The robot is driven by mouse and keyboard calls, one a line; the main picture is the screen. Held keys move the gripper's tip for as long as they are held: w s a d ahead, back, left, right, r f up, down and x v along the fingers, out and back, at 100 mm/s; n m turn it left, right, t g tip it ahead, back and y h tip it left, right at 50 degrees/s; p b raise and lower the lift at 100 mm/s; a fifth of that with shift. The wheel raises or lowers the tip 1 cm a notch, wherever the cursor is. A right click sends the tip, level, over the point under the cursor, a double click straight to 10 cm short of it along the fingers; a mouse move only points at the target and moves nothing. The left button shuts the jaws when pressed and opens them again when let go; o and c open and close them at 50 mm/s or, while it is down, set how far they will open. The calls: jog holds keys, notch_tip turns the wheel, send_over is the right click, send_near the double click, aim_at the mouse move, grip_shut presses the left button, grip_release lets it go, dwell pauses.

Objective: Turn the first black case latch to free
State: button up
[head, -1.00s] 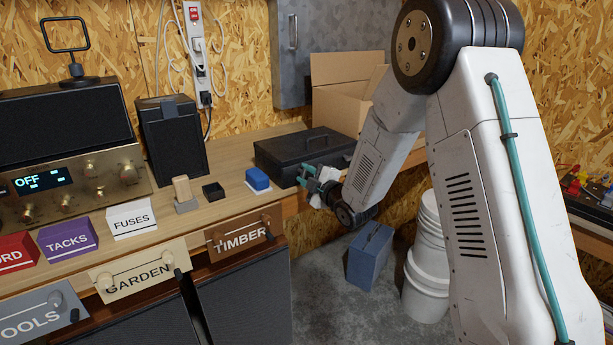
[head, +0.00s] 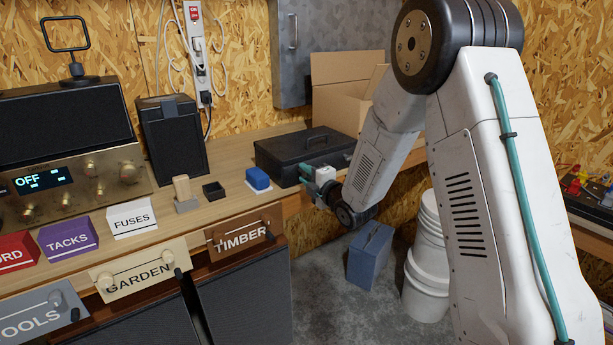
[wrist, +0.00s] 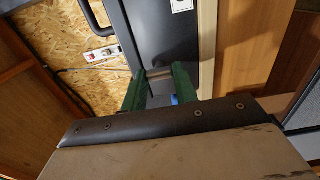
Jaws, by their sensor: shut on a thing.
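The black case (head: 290,155) lies on the bench with its handle on top; it also shows in the wrist view (wrist: 160,30). In the wrist view my green fingers (wrist: 158,82) are shut on a small latch (wrist: 158,72) on the dark case face. The latch is mostly hidden between the fingers, and its exact angle is hard to tell. In the head view my gripper hides it.
A blue block (head: 258,178) on a white pad and a small black tray (head: 213,191) stand left of the case. An open cardboard box (head: 345,90) stands behind it. A blue container (head: 370,255) and white buckets (head: 427,265) stand on the floor below.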

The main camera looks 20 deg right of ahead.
jog(key=o, duration=1)
jog(key=v, duration=0.8)
